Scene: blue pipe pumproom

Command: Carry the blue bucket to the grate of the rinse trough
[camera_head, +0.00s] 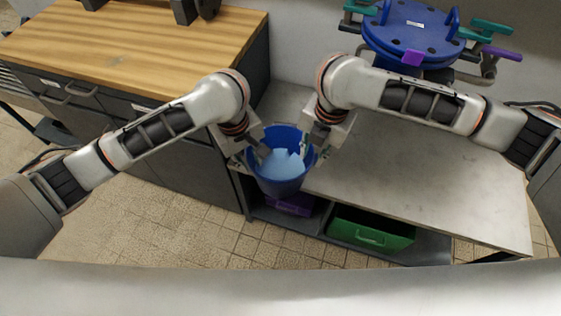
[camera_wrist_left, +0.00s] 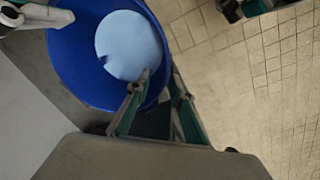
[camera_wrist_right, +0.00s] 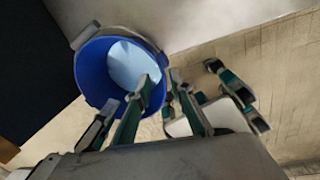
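The blue bucket (camera_head: 281,178), with light blue contents, is upright at the front edge of the grey worktop, between my two grippers. My left gripper (camera_head: 258,152) is at its left rim, one finger inside and one outside. The bucket also shows in the left wrist view (camera_wrist_left: 75,55), with that gripper (camera_wrist_left: 158,80) across its wall. My right gripper (camera_head: 308,146) is at the right rim; the right wrist view shows the bucket (camera_wrist_right: 93,72) and this gripper (camera_wrist_right: 163,85) with the wall between its fingers. The rinse trough and its grate are not recognisable in view.
The grey worktop (camera_head: 430,185) is mostly bare to the right. A blue flanged lid (camera_head: 411,30) stands behind it. A green crate (camera_head: 370,233) and a purple crate (camera_head: 292,204) sit on the shelf below. A wood-topped cabinet (camera_head: 130,45) stands left. Tiled floor (camera_head: 200,235) is clear in front.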

